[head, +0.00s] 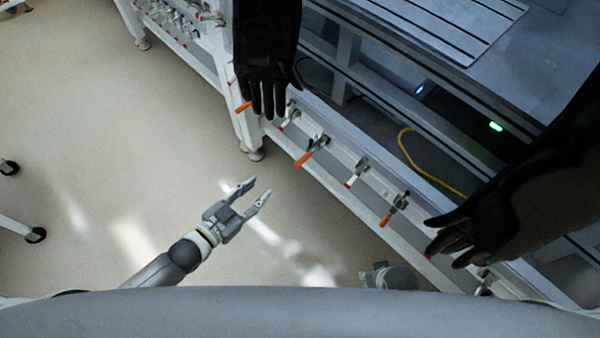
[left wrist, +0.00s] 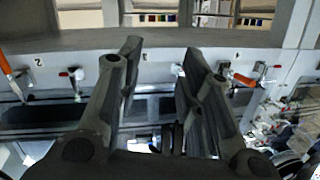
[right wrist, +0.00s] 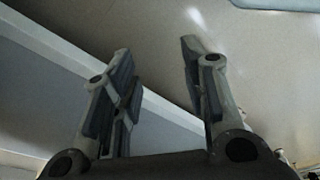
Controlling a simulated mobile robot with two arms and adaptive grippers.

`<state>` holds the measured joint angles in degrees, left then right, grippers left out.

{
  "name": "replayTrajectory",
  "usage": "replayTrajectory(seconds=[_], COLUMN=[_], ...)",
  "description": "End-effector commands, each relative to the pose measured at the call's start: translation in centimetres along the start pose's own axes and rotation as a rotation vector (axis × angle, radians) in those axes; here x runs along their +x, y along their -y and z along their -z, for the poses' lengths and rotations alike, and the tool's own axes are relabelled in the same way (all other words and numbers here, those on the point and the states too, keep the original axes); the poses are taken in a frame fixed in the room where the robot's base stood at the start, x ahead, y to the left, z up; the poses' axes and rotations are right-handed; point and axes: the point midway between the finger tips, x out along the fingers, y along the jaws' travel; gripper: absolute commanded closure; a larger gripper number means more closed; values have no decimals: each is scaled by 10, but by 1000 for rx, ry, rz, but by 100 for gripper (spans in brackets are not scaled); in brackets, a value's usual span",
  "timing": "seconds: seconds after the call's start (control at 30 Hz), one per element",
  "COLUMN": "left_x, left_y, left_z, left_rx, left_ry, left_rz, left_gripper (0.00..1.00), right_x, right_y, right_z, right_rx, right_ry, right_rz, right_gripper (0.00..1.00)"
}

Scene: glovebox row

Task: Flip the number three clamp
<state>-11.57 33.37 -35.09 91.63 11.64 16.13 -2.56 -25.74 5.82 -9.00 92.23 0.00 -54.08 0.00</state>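Toggle clamps line the front rail in the head view: orange-handled clamps (head: 305,158) and (head: 388,217), with red-tipped clamps (head: 355,175) and (head: 288,118) among them. My left gripper (head: 258,188) is open and empty, left of the rail and apart from it. The left wrist view shows a "2" label (left wrist: 39,62), a red-tipped clamp (left wrist: 68,75) right of it, and an orange-handled clamp (left wrist: 245,78) at right. I cannot read a "3" label, so which clamp is number three is unclear. My right gripper (right wrist: 157,55) is open and empty, facing floor and a white frame edge.
Black gloves (head: 265,75) and (head: 480,225) hang over the rail. A yellow cable (head: 420,165) lies behind it. Open floor (head: 90,180) spreads left of the rail. A wheeled white stand (head: 20,228) is at far left.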

Motion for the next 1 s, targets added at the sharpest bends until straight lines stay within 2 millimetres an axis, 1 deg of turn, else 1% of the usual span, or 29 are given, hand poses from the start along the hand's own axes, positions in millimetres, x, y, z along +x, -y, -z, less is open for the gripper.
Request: replayTrajectory(seconds=[0.03,0.1,0.13,0.2,0.3,0.37,0.47,0.7,0.8,0.9,1.0], left_x=[2,1,0,-2,-1,3,17,62,78,91,98], left_y=[-10,-19,-22,-28,-31,-31,-32,-36,-39,-39,-40], left_z=[12,35,43,56,66,69,72,81,84,86,88], left_rx=[9,12,12,11,10,9,9,10,11,11,10], left_ry=[-64,-132,-154,-192,-215,-218,-218,-218,-217,-215,-214], left_rz=[-31,-62,-72,-89,-98,-99,-98,-97,-98,-97,-97], left_gripper=[65,65,65,65,65,65,65,65,65,65,65], right_x=[2,-5,-8,-14,-19,-21,-25,-42,-49,-55,-58], right_y=[0,-1,-1,-1,-2,-2,-2,-3,-3,-3,-4], right_z=[5,12,14,17,20,21,23,31,34,36,37], right_rx=[1,2,3,3,4,4,5,6,7,8,8], right_ry=[-10,-15,-18,-20,-21,-23,-26,-38,-42,-44,-45], right_rz=[-1,-2,-2,-2,-3,-3,-3,-5,-6,-6,-6], right_gripper=[60,60,60,60,60,60,60,60,60,60,60])
